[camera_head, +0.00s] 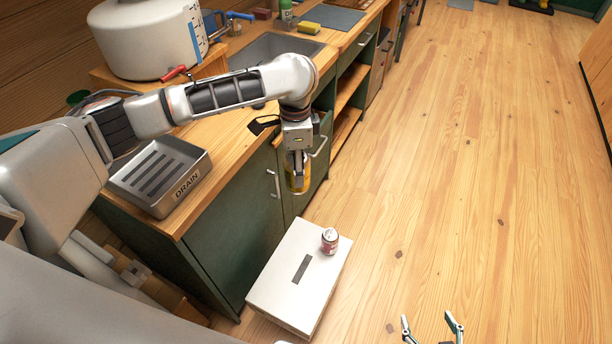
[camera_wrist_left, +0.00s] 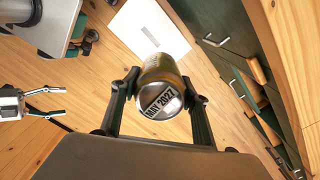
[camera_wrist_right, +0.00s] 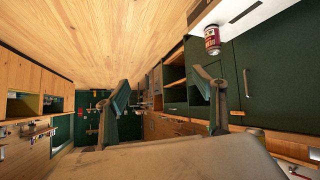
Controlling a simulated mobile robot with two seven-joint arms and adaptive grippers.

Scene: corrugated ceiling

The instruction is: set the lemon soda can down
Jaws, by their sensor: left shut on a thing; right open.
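The yellow lemon soda can (camera_head: 298,180) hangs in my left gripper (camera_head: 297,160), beside the green cabinet front and above the floor. In the left wrist view the can (camera_wrist_left: 165,80) sits between the two fingers, its silver end with "MAY 2027" facing the camera. The fingers of my left gripper (camera_wrist_left: 160,104) are shut on its sides. My right gripper (camera_head: 432,328) is open and empty, low over the floor at the bottom edge of the head view. Its spread fingers (camera_wrist_right: 163,104) also show in the right wrist view.
The counter holds a metal drain tray (camera_head: 202,164), a sink (camera_head: 262,47) and a white tank (camera_head: 140,40). The wooden floor is open to the right.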

